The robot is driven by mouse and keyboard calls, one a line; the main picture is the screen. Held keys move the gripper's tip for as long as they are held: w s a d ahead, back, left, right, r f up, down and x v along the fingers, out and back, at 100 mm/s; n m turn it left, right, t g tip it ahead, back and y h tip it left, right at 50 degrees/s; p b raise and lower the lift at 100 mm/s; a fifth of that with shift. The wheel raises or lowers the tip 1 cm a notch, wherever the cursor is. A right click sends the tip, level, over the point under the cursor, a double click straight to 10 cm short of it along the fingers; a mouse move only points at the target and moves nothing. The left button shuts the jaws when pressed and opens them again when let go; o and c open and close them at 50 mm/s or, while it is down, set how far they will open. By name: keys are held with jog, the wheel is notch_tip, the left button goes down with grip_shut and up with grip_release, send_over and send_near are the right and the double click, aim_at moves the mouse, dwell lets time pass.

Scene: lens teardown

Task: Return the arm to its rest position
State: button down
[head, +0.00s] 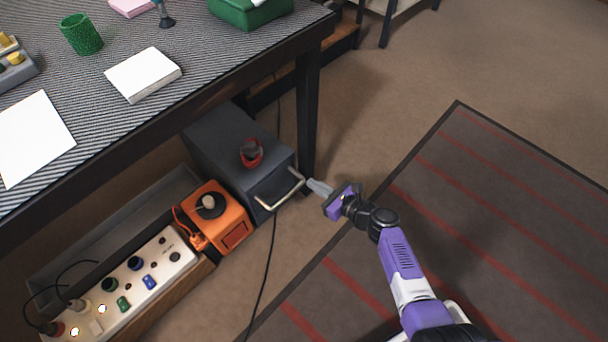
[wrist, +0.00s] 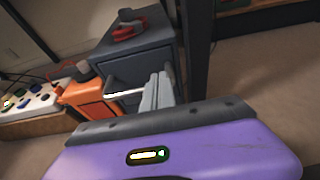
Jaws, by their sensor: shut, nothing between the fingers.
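My gripper (head: 318,187) is at the end of my purple and black arm, low down beside the right end of the dark grey cabinet. In the head view its fingertips are close to the cabinet's pale bar handle; I cannot tell whether they touch it. In the wrist view my gripper's grey fingers (wrist: 158,92) are together and empty, in front of the dark grey cabinet (wrist: 140,50). The pale handle (wrist: 125,92) lies just left of the fingers. The cabinet also shows in the head view (head: 215,140), with a red and dark object (head: 251,153) on top.
A table (head: 200,75) with a dark leg (head: 308,120) stands above and beside the cabinet. An orange box (head: 222,220) and a white power strip (head: 130,285) lie to the left. A black cable (head: 265,275) runs over the floor. The striped rug (head: 490,210) is clear at right.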

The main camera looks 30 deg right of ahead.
jog(key=p+v, duration=0.1)
jog(key=v, duration=0.2)
jog(key=shift+s+d, duration=0.1)
jog(key=shift+s, duration=0.25)
